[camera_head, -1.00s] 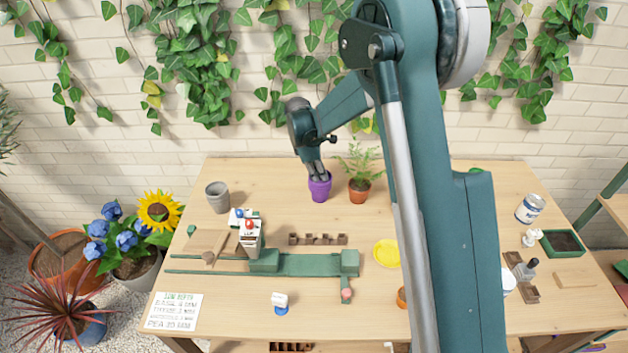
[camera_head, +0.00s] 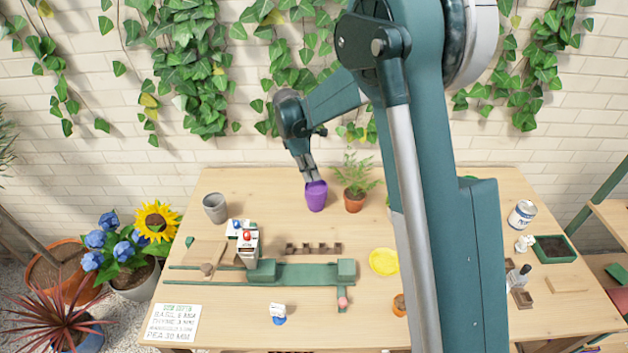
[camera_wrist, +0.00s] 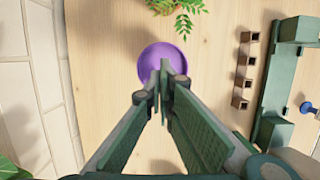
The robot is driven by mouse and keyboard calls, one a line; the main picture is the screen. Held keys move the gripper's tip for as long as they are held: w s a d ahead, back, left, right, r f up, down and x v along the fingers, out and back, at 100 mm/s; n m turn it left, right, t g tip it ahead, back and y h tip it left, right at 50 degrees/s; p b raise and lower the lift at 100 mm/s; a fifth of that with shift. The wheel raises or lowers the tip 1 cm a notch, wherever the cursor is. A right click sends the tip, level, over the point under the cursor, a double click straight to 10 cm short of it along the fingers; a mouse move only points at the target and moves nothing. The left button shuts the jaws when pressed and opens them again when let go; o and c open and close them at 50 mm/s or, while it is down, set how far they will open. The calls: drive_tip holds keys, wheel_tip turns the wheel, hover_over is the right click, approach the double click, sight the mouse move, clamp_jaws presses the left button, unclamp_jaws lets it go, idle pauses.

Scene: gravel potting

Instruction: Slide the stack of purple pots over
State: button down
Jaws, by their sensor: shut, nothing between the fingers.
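The purple pots (camera_head: 316,198) stand upright on the wooden table, left of a terracotta pot with a fern; how many are nested cannot be told. My gripper (camera_head: 311,180) is at their rim, pointing down from the back left. In the wrist view the round purple rim (camera_wrist: 152,53) lies beyond my fingertips (camera_wrist: 165,66), which are together with nothing between them and overlap the pots in the picture. Whether they touch or reach inside the pots cannot be told. The fingers hide part of the pots there.
The terracotta fern pot (camera_head: 354,200) stands close on the right. A grey pot (camera_head: 214,208) stands to the left with clear table between. A brown cell strip (camera_head: 313,249), green rail fixture (camera_head: 305,272) and yellow dish (camera_head: 383,262) lie nearer the front.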

drive_tip(key=shift+p+v, duration=0.3)
drive_tip(key=shift+v, duration=1)
drive_tip(key=s+d+r+m+t+y+b, duration=0.1)
drive_tip(key=s+d+r+m+t+y, duration=0.15)
drive_tip(key=s+d+r+m, duration=1)
drive_tip(key=s+d+r+m+t, duration=0.1)
drive_tip(key=s+d, duration=0.2)
drive_tip(key=s, duration=0.6)
drive_tip(key=s+d+r+m+t, duration=0.1)
drive_tip(key=s+d, duration=0.3)
drive_tip(key=s, duration=0.6)
drive_tip(key=s+d+r+m+t+b, duration=0.1)
drive_tip(key=s+d+r+m+t, duration=0.1)
drive_tip(key=s, duration=0.8)
drive_tip(key=shift+d+m+t, duration=0.35)
drive_tip(key=shift+d+m, duration=0.4)
drive_tip(key=shift+d, duration=0.05)
